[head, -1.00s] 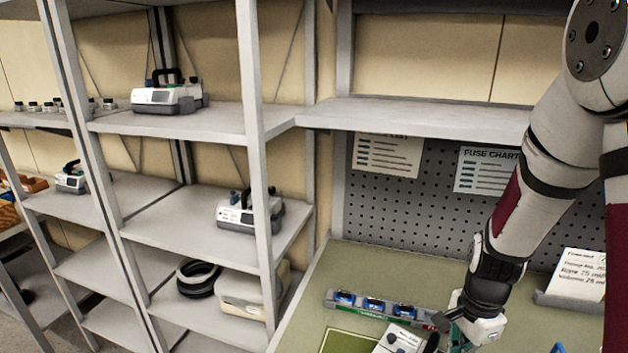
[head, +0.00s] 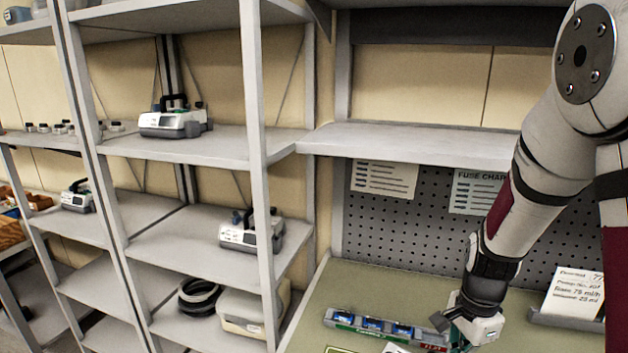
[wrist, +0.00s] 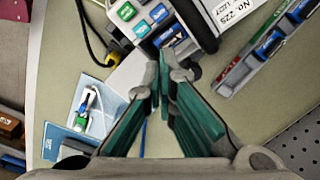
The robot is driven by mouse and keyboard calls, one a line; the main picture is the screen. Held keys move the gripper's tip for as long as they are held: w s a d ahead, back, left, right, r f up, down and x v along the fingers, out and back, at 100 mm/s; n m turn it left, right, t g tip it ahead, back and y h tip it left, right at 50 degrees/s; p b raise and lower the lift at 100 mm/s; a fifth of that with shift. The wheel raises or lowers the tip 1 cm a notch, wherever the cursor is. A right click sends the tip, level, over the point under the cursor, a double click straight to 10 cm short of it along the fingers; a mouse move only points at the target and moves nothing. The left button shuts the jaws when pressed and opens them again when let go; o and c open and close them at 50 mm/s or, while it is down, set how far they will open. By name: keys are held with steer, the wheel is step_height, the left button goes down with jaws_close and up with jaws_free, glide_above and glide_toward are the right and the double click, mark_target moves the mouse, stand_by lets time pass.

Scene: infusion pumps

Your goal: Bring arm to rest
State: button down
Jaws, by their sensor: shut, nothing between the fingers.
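My arm reaches down at the right of the head view, with my gripper (head: 462,338) low over the green bench (head: 345,278). In the wrist view my gripper (wrist: 162,72) has its green-padded fingers together with nothing between them. A white pump (wrist: 185,20) with coloured buttons lies just beyond the fingertips, marked "No. 225". I cannot tell whether the fingertips touch it. In the head view only a sliver of this pump shows at the bottom edge.
A strip with blue fuses (head: 385,327) lies on the bench left of my gripper. A card in a holder (head: 575,292) stands at right. Shelves with pumps (head: 252,232) stand at left. An overhead shelf (head: 420,143) spans the bench.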

steer(key=s+a+r+n+t, duration=0.2)
steer(key=s+a+r+n, duration=0.2)
steer(key=s+r+n, duration=0.3)
steer(key=s+a+r+n+t, duration=0.3)
steer(key=s+r+n, duration=0.5)
steer(key=r, duration=0.9)
steer(key=shift+a+n+t+b, duration=0.3)
steer(key=shift+a+b, duration=0.05)
steer(key=shift+a, duration=0.45)
